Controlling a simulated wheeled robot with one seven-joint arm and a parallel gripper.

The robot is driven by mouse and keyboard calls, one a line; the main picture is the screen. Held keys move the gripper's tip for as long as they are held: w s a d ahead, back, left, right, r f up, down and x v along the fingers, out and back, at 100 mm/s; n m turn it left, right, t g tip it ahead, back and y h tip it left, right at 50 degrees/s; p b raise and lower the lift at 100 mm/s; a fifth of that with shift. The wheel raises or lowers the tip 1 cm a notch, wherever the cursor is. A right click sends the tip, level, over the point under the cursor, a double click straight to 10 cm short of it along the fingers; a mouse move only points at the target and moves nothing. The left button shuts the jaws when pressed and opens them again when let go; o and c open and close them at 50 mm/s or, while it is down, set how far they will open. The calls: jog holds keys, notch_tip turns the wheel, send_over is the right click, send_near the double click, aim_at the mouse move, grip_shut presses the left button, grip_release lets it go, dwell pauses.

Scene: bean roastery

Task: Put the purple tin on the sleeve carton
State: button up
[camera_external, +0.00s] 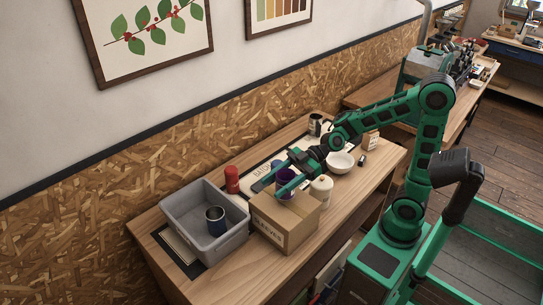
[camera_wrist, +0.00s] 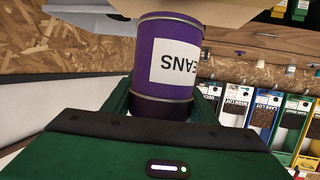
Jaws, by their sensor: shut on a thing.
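The purple tin (camera_external: 287,187) is between the fingers of my gripper (camera_external: 277,187), over the top of the cardboard sleeve carton (camera_external: 272,235). In the wrist view the tin (camera_wrist: 169,50) has a white label reading BEANS, upside down in that picture, and my gripper (camera_wrist: 163,105) is shut around its dark end. Cardboard of the carton (camera_wrist: 190,10) shows right behind the tin's far end. I cannot tell whether the tin touches the carton. The carton stands on the wooden bench, partly hidden by my gripper.
A grey bin (camera_external: 196,229) holding a dark blue tin (camera_external: 215,220) stands just left of the carton. A red container (camera_external: 232,179) is behind it. A cream container (camera_external: 321,190) and a white bowl (camera_external: 341,162) stand to the right. The bench's front right is bare.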

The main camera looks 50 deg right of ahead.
jog(key=shift+f, duration=1.75)
jog(key=o, duration=1.1)
jog(key=shift+f, duration=0.1)
jog(key=v, duration=1.2)
